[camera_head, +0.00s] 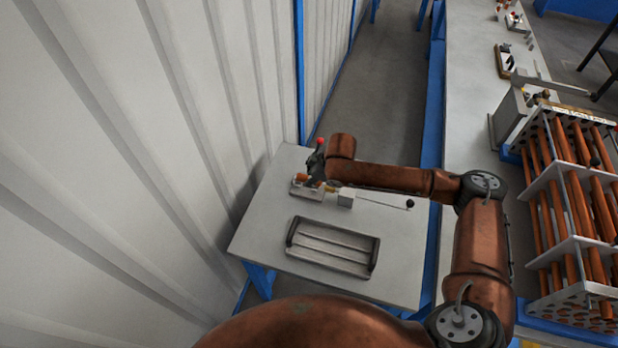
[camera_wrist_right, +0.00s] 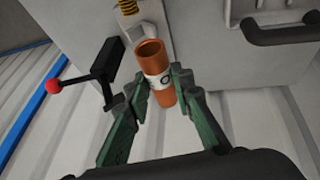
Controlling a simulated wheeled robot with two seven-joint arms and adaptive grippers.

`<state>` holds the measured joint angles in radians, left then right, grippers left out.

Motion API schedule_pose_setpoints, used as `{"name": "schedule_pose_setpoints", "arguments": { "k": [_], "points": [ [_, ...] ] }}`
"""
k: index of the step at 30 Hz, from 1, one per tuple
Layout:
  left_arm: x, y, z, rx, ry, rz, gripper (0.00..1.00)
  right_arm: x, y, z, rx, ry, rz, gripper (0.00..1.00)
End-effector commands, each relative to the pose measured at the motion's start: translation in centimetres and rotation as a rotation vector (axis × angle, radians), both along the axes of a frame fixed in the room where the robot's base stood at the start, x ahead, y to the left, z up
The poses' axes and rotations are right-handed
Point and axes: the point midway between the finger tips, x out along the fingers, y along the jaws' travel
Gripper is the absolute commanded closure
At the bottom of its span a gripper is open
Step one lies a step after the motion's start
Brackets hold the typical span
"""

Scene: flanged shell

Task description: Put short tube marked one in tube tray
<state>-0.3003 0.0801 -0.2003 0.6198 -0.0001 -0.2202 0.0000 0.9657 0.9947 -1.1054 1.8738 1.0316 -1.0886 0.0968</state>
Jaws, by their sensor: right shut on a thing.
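A short orange tube (camera_wrist_right: 153,55) with a white label band stands between the green fingers of my right gripper (camera_wrist_right: 162,88) in the right wrist view. The fingers are shut on it at the label. A dark round mark shows on the label, but I cannot read it as a number. In the head view, my right gripper (camera_head: 314,168) is small and partly hidden by my wrist at the table's far left. The grey tube tray (camera_head: 332,247), with grooves and dark end handles, lies empty nearer the front. My left gripper is not in view.
A small fixture (camera_head: 345,198) with a rod ending in a black ball (camera_head: 410,203) lies behind the tray. A red knob (camera_wrist_right: 53,87) on a black arm is left of the tube. A rack of orange tubes (camera_head: 570,200) stands right. The table's front left (camera_head: 262,240) is clear.

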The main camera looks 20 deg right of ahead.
Motion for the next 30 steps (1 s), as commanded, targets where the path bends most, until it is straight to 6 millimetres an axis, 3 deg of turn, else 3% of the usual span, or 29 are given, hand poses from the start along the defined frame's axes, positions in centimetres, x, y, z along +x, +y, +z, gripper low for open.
{"name": "schedule_pose_setpoints", "arguments": {
  "k": [1, 6, 12, 23, 30],
  "points": [
    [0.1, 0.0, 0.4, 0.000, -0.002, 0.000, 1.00, -1.0, 0.0, 1.5, 0.000, -0.003, 0.002, 1.00],
    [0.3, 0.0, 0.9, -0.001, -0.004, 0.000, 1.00, -5.3, 0.3, 3.1, 0.000, 0.000, 0.003, 1.00],
    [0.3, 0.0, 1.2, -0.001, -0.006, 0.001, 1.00, -8.4, 0.5, 4.4, 0.000, -0.001, 0.001, 1.00],
    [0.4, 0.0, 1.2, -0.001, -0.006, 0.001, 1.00, -10.0, 0.6, 5.2, 0.000, -0.001, -0.033, 1.00],
    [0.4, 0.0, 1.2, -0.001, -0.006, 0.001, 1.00, -11.2, 0.6, 6.7, 0.001, -0.005, -0.302, 1.00]
  ]
}}
